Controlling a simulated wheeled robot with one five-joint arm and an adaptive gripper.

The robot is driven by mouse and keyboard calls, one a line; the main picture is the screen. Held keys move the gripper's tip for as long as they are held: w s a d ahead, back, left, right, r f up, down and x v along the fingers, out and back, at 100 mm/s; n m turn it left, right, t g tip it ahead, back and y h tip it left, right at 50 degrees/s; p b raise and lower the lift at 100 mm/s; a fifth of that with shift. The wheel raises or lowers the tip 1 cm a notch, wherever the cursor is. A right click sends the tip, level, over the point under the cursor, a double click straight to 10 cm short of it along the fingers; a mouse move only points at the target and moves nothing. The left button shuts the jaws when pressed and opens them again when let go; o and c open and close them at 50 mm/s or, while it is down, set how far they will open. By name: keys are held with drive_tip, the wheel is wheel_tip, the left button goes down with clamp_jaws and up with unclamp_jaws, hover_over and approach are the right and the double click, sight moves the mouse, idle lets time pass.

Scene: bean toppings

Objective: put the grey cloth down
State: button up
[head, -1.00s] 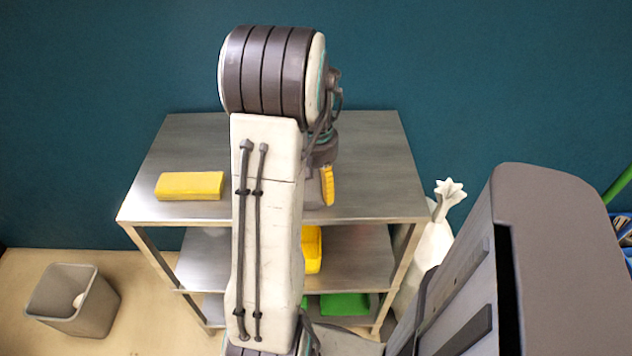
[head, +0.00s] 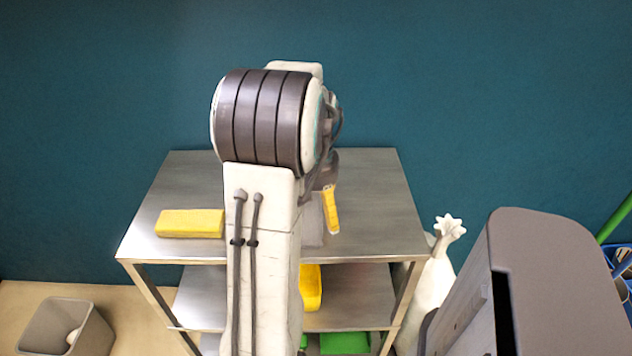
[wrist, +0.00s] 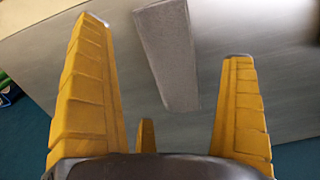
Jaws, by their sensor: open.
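The grey cloth (wrist: 168,55) is a flat, textured strip lying on the metal cart's top (head: 375,190). In the head view a pale grey patch of it (head: 312,225) shows just right of my arm, partly hidden by it. My gripper (wrist: 164,40) is open, with its yellow fingers spread wide on either side of the cloth in the wrist view. Neither finger visibly touches the cloth. In the head view only one yellow finger shows, over the cart's top, and the rest is behind my arm.
A yellow block (head: 190,223) lies on the cart top, left of my arm. Lower shelves hold a yellow bin (head: 311,288) and a green item (head: 345,344). A grey waste bin (head: 65,325) stands at left, a white sack (head: 432,280) at right. The cart top's right side is clear.

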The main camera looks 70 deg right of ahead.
sight(314, 220)
wheel_tip(314, 220, up, 8)
drive_tip(key=shift+f+p, duration=0.15)
drive_tip(key=shift+p, duration=0.3)
drive_tip(key=w+a+r+n+t+h, duration=0.15)
drive_tip(key=w+a+n, duration=0.55)
drive_tip(key=w+a, duration=0.9)
drive_tip(key=s+a+f+n, duration=0.1)
drive_tip(key=a+n, duration=0.2)
drive_tip(key=a, duration=0.7)
drive_tip(key=s+a+f+n+t+y, duration=0.1)
drive_tip(key=a+n, duration=0.3)
drive_tip(key=a, duration=0.7)
drive_tip(key=shift+s+f, duration=0.5)
